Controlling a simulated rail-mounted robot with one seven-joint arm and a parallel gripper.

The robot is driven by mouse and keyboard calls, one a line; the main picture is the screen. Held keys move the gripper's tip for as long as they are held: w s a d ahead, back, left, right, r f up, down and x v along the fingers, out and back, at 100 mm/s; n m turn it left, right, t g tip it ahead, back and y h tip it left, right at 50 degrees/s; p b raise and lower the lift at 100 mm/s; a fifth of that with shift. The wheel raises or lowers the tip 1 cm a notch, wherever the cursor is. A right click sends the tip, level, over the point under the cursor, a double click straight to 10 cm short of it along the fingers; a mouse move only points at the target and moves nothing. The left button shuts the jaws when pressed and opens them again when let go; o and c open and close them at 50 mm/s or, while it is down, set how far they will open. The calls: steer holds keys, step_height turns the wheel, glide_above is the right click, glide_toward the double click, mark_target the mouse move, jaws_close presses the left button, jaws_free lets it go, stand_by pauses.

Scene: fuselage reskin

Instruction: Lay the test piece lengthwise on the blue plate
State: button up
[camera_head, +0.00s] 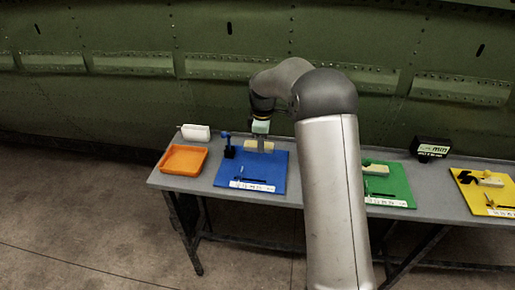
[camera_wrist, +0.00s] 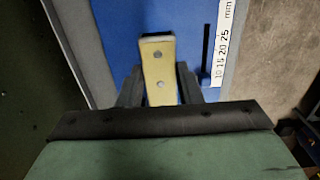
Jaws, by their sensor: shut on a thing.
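My gripper is shut on the piece. In the wrist view the blue plate (camera_wrist: 110,30) shows behind and beside the piece. I cannot tell whether the piece touches the plate. My fingers hide part of its sides.
A blue upright fixture (camera_head: 228,146) stands at the plate's back left, and a white ruler strip (camera_head: 252,186) lies along its front. An orange tray (camera_head: 184,159) is to the left. The green plate (camera_head: 400,186), yellow plate (camera_head: 475,200) and black box (camera_head: 432,148) are to the right.

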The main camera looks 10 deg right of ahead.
steer(key=p, duration=0.1)
glide_above(258, 159)
step_height(258, 159, down, 4)
steer(key=shift+f, duration=1.75)
steer(key=shift+f, duration=0.2)
steer(key=o, duration=1)
steer(key=shift+r, duration=0.2)
